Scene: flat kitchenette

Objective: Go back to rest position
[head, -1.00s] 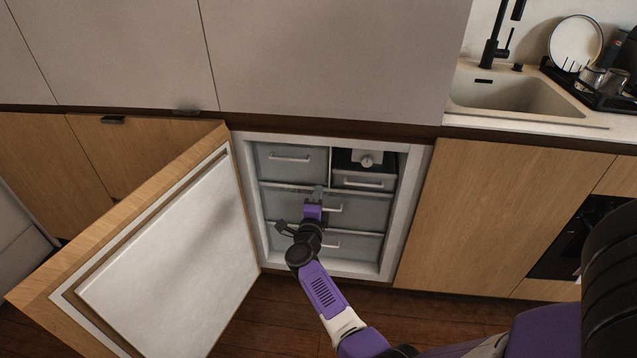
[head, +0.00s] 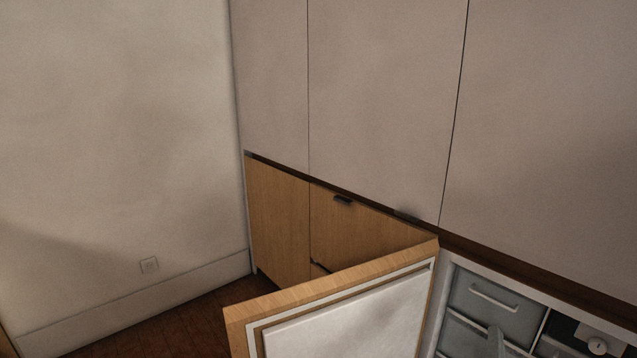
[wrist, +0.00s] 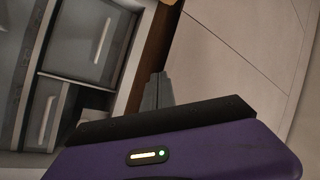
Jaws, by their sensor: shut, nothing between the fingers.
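My gripper (wrist: 158,91) shows in the wrist view as grey fingers held together, with nothing between them, beyond its purple body. The fridge drawers (head: 482,308) have pale bar handles and look shut. They also show at the left of the wrist view (wrist: 92,40), apart from the fingers.
The fridge door (head: 345,325) stands wide open to the left of the compartment. A dial (head: 597,346) sits at the compartment's upper right. Tall cabinet fronts (head: 380,90) rise above. A bare wall (head: 120,130) and some clear floor (head: 150,330) lie to the left.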

